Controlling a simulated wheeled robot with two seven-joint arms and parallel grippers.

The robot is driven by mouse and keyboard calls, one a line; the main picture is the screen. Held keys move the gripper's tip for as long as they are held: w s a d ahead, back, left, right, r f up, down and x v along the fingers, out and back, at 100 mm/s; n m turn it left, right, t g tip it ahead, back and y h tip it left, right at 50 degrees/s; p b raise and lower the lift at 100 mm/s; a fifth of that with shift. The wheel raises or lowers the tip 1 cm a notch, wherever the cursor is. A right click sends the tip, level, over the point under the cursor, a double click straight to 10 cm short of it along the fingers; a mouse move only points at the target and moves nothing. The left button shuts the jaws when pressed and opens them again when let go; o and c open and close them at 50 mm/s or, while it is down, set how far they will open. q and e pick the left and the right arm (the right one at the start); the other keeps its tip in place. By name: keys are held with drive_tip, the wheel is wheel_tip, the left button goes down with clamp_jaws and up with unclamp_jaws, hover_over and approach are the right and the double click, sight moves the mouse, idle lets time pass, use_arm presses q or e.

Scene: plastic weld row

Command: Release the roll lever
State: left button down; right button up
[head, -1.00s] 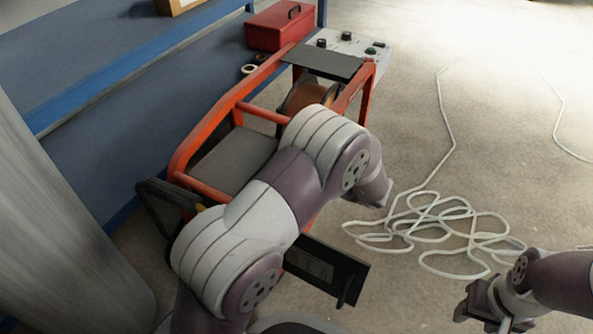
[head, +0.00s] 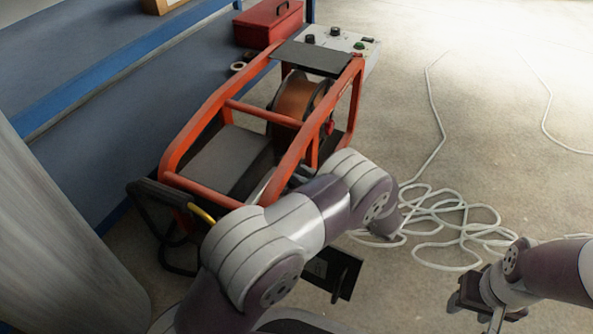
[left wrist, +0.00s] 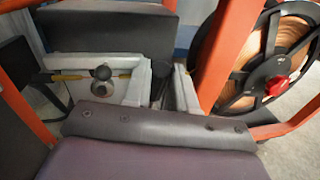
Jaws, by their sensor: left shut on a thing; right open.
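The orange-framed machine (head: 226,104) stands on the floor with a copper wire spool (head: 296,97) inside; the spool also shows in the left wrist view (left wrist: 290,45). My right gripper (head: 476,304) is open and empty, away at the lower right.
A red toolbox (head: 268,22) and a grey control box (head: 340,42) stand behind the machine. A white cable (head: 445,225) lies coiled on the floor to the right. A blue-edged bench (head: 95,85) runs along the left. Orange bars surround my left gripper closely.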

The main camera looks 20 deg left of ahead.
use_arm(q)
drive_tip(key=shift+s+d+f+m+t+y, duration=0.15)
drive_tip(key=shift+d+f+y, duration=0.25)
drive_tip(key=shift+d+y, duration=0.2)
drive_tip(key=shift+w+d+f+m+t+y, duration=0.1)
drive_tip(key=shift+d+f+m+t+y, duration=0.05)
drive_tip(key=shift+d+f+y, duration=0.35)
drive_tip(key=c, duration=0.9)
unclamp_jaws()
drive_tip(key=shift+r, duration=0.1)
drive_tip(key=p+v, duration=0.4)
drive_tip(key=v, duration=0.8)
drive_tip(key=shift+d+f, duration=0.2)
drive_tip(key=shift+d, duration=0.1)
